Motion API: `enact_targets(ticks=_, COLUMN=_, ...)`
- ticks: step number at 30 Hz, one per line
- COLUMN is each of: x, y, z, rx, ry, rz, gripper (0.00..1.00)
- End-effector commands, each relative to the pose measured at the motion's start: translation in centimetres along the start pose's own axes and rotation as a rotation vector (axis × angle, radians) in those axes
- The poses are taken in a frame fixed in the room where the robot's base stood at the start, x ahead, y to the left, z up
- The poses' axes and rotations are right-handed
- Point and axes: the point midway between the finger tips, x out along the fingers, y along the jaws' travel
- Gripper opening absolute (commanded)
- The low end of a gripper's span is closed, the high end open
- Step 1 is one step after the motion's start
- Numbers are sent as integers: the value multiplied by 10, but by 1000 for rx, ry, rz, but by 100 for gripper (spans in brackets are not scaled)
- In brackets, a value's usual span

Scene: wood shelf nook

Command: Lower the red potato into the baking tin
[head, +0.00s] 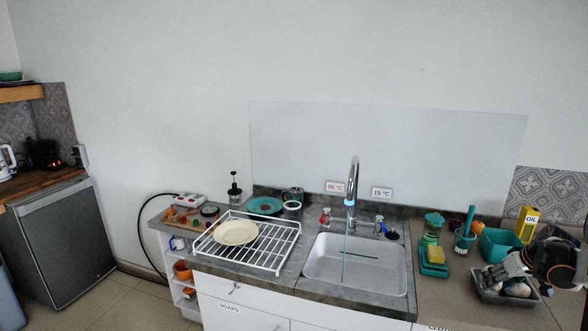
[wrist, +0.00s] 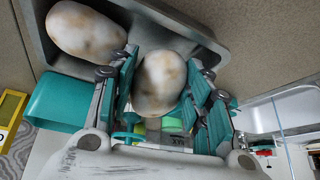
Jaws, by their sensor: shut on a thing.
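The baking tin (head: 492,297) is a grey rectangular tray on the counter at the far right of the head view. Its wall (wrist: 205,30) also shows in the wrist view. My gripper (head: 505,280) is over the tin. In the wrist view, its teal-padded fingers are shut on a potato (wrist: 160,84), which looks pale with brown mottling rather than red. The held potato overlaps the tin in view; whether it touches the bottom cannot be told. A second pale mottled potato (wrist: 86,30) lies in the tin, left of the fingers. My arm partly hides the tin in the head view.
A teal tub (head: 498,243) and a yellow oil box (head: 527,224) stand behind the tin. The sink (head: 357,263) and a white dish rack (head: 285,237) lie farther left.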

Motion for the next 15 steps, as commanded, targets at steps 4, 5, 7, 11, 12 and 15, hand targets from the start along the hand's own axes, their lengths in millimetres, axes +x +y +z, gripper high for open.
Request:
enact_targets(ticks=4, x=2, y=0, z=1, rx=0, ry=0, rz=0, gripper=20)
enact_targets(ticks=5, x=2, y=0, z=1, rx=0, ry=0, rz=0, gripper=20)
enact_targets(ticks=7, x=3, y=0, z=2, rx=0, ry=0, rz=0, gripper=20)
enact_targets(ticks=11, x=5, y=0, z=3, rx=0, ry=0, rz=0, gripper=20)
enact_targets(ticks=12, x=5, y=0, z=3, rx=0, ry=0, rz=0, gripper=20)
enact_targets(ticks=15, x=6, y=0, z=4, rx=0, ry=0, rz=0, gripper=20)
